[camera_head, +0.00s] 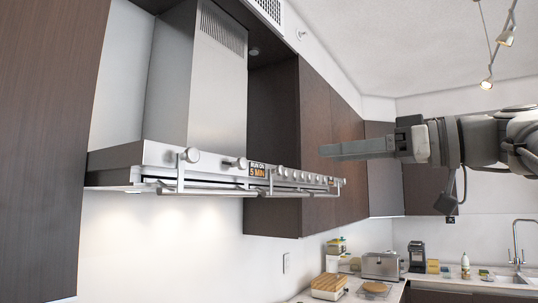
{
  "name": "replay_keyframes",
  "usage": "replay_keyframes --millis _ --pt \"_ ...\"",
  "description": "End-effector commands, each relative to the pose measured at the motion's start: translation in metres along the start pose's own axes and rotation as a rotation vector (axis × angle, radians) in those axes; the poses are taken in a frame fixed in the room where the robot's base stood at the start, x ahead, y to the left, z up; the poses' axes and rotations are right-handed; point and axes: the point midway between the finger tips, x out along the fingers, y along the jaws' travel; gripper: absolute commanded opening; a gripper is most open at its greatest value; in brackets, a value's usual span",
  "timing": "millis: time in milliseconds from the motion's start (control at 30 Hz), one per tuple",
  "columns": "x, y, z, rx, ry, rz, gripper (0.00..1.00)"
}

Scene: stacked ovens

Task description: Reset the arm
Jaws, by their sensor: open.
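My gripper (322,151) is at the right of the middle in the head view, on my arm, which reaches in from the right edge. It points left and hangs in the air, seen from the side. The near finger hides the far one; nothing shows held in it. Behind it are the dark upper cabinets (316,110). A steel hood-like unit (195,172) with knobs and a bar handle is on the wall to the left, apart from the gripper in the picture.
A tall dark panel (45,130) stands at the far left. Below, the counter holds a wooden-topped box (329,283), a toaster (381,265), a coffee machine (417,256) and a sink tap (517,245). Ceiling lamps (487,84) hang at upper right. The space under the gripper is clear down to the counter items.

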Motion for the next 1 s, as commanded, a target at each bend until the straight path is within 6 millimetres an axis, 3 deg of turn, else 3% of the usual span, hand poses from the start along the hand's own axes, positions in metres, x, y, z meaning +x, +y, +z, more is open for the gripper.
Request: replay_keyframes --millis 333,467,567,767,1000 --pt "0.001 0.000 0.001 0.002 -0.001 0.000 0.60" --pt "0.005 -0.003 0.016 0.068 -0.039 0.015 0.60" --pt "0.013 -0.009 0.052 0.196 -0.124 0.056 0.60" --pt "0.024 -0.039 0.166 0.489 -0.394 0.202 0.60" --pt "0.001 -0.088 0.309 0.641 -0.723 0.450 0.60"
